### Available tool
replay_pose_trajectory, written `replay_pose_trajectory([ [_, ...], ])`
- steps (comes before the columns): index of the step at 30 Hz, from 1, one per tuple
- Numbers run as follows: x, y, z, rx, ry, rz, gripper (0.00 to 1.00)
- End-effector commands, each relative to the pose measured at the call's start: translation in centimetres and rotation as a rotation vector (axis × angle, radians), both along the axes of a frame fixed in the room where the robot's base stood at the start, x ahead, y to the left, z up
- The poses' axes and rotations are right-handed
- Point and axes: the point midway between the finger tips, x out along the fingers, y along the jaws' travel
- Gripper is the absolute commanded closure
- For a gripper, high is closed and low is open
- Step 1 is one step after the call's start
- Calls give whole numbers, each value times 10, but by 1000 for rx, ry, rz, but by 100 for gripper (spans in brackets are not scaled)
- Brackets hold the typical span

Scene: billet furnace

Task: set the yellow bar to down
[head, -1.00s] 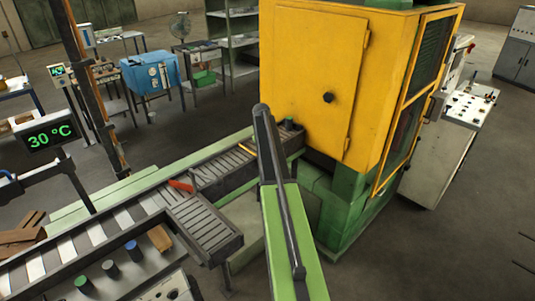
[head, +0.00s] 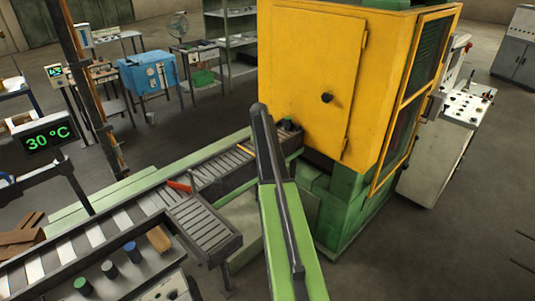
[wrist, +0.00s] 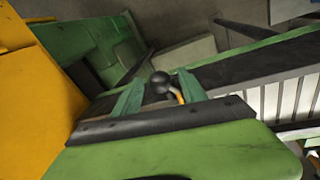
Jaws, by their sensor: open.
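The yellow bar (head: 245,149) shows as a short slanted strip at the roller conveyor, left of my arm in the head view. In the wrist view a short yellow-orange piece (wrist: 179,96), which looks like the same bar, shows beside a black ball knob (wrist: 160,82). My gripper (wrist: 158,80) is open, with its green fingers on either side of the knob in the picture. I cannot tell whether they touch it or how deep it sits between them. My arm hides part of this area in the head view.
A yellow cabinet (head: 310,75) on a green base stands close behind and right of my arm. The roller conveyor (head: 120,222) runs to the lower left, with a red piece (head: 179,186) on it. A grey control desk (head: 445,150) stands right. Open floor lies at the far right.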

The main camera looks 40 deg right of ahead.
Motion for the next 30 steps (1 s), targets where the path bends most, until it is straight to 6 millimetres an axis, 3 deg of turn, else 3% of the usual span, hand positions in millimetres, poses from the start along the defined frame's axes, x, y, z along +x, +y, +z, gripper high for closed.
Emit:
replay_pose_trajectory([
  [16,-3,21,108,-1,0,1,50],
  [20,-3,24,115,-1,0,1,50],
  [30,-3,24,113,-1,0,1,50],
])
